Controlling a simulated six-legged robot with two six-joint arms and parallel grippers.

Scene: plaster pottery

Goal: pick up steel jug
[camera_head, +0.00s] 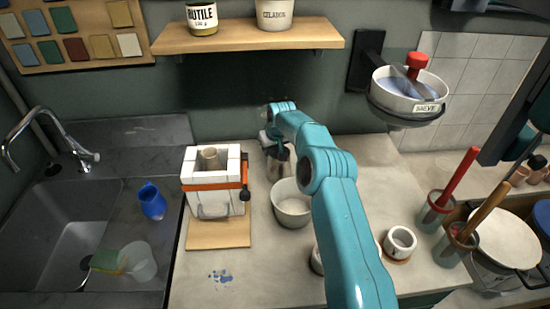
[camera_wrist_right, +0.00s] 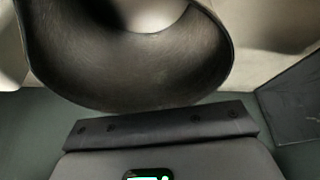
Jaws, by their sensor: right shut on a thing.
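The steel jug (camera_head: 279,166) stands or hangs at the back of the worktop, between the white plaster mould and the white bowl. It is mostly hidden by my right arm, and I cannot tell whether it touches the worktop. My right gripper (camera_head: 269,138) is at the jug's upper part, shut on it; its fingertips are hard to make out. In the right wrist view a dark, curved metal surface of the jug (camera_wrist_right: 130,70) fills the upper part, close to the dark gripper bar. My left gripper is not in view.
The strapped plaster mould (camera_head: 213,185) stands on a wooden board just left of the jug. A white bowl (camera_head: 292,205) is close in front. A wooden shelf (camera_head: 250,38) hangs above. A blue cup (camera_head: 152,201) is by the sink. The front worktop is partly clear.

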